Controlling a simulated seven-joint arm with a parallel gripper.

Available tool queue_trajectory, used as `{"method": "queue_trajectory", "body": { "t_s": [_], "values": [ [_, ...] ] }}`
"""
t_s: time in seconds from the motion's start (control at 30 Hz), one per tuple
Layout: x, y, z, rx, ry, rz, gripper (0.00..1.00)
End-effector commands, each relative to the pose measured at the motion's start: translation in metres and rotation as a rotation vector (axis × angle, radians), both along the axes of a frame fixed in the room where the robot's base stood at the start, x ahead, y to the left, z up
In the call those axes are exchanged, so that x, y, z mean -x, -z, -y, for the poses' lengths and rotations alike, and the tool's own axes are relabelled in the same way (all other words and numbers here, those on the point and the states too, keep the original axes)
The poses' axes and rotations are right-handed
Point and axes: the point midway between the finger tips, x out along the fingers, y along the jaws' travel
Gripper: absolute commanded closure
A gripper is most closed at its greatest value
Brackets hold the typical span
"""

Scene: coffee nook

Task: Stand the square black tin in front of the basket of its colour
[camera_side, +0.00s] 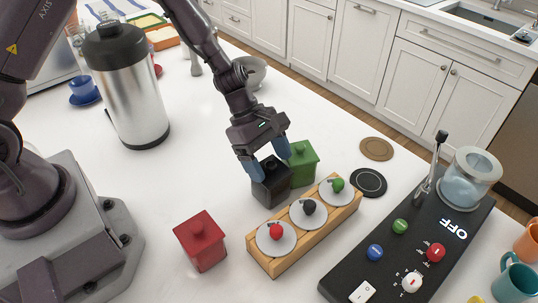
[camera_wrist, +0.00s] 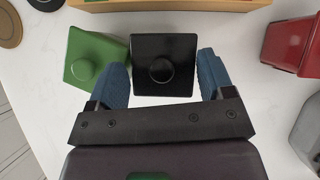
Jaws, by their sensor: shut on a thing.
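The square black tin (camera_side: 271,187) with a round knob is between the fingers of my gripper (camera_side: 270,160), which is shut on it. In the wrist view the black tin (camera_wrist: 150,48) lies between both blue fingertips (camera_wrist: 164,70). It is just behind the wooden rack (camera_side: 322,237); I cannot tell whether its base touches the counter. The rack holds three silver discs with coloured knobs, perhaps the baskets: red (camera_side: 275,238), black (camera_side: 308,212) in the middle and green (camera_side: 336,190).
A green tin (camera_side: 303,163) stands close beside the black one, near one finger. A red tin (camera_side: 200,243) stands apart, left of the rack. A black control panel (camera_side: 345,270) is right of the rack. Coasters (camera_side: 369,183) lie behind it. A steel flask (camera_side: 132,95) stands back left.

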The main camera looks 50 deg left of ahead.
Motion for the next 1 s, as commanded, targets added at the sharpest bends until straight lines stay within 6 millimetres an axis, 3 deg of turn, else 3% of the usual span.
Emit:
{"method": "queue_trajectory", "body": {
  "t_s": [0.03,0.07,0.13,0.53,1.0],
  "values": [
    [0.0,0.001,0.0,0.001,0.0,0.0,0.76],
    [0.0,0.001,0.0,0.0,-0.001,-0.001,0.18],
    [0.0,0.001,0.0,0.0,-0.001,-0.001,0.02],
    [0.0,-0.008,0.0,0.0,-0.001,0.002,0.0],
    [0.006,-0.09,-0.051,-0.002,-0.003,0.004,0.0]
  ]
}}
